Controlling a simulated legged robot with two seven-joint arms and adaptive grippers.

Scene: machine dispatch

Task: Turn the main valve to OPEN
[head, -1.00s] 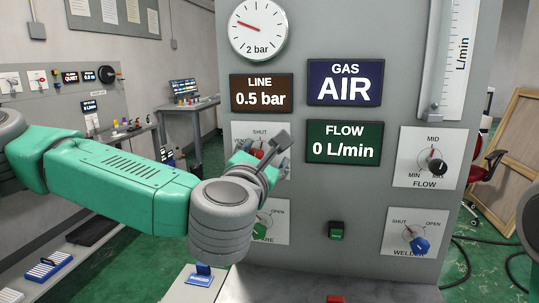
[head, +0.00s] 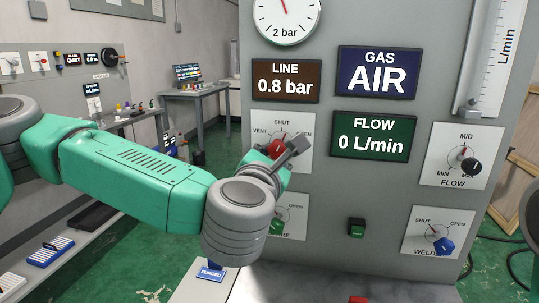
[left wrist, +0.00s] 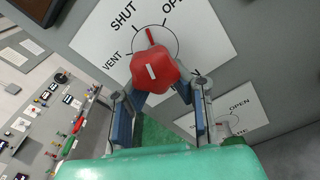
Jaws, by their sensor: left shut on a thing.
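The main valve is a red lobed knob (left wrist: 155,71) on a white plate (left wrist: 207,38) marked VENT, SHUT and OPEN. In the left wrist view its red pointer stands between SHUT and OPEN. In the head view the red knob (head: 276,149) is partly covered by my left gripper (head: 284,160). The left wrist view shows my left gripper's fingers (left wrist: 162,95) on both sides of the knob, shut on it. The lower part of the plate is hidden behind the fingers. My right gripper is not in view.
The panel carries a LINE display (head: 286,81) reading 0.8 bar, a FLOW display (head: 373,136) reading 0 L/min and a gauge (head: 286,18). A black FLOW knob (head: 471,166), a blue WELDER knob (head: 444,246) and a green button (head: 357,228) are nearby. A green knob sits below my left gripper.

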